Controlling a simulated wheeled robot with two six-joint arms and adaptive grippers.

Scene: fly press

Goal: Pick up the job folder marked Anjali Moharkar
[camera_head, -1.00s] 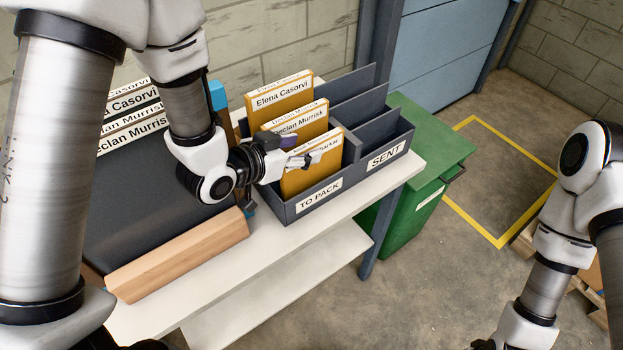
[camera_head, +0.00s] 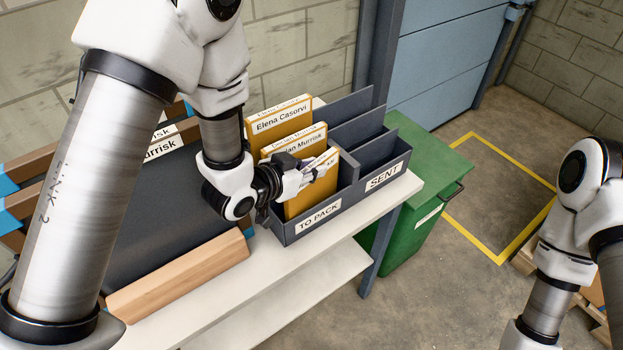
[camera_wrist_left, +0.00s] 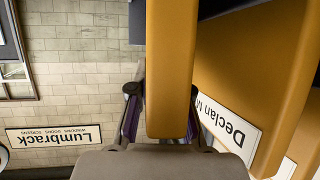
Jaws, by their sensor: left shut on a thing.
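The front yellow job folder (camera_head: 309,197) stands in the "TO PACK" side of the grey rack (camera_head: 290,235). Its label is mostly covered by my gripper now; in the earlier head view its end reads "arkar". My left gripper (camera_head: 318,168) is shut on this folder near its top edge. In the left wrist view the folder (camera_wrist_left: 172,65) runs between the two fingers (camera_wrist_left: 163,122). Behind it stand a folder marked Declan Murrisk (camera_head: 295,141) and one marked Elena Casorvi (camera_head: 279,119). My right gripper is outside the picture.
The "SENT" side (camera_head: 384,177) of the rack shows no folders. The rack stands on a white table (camera_head: 362,215). A dark board with a wooden front bar (camera_head: 180,275) is to the left, with more name labels behind. A green bin (camera_head: 420,215) stands to the right.

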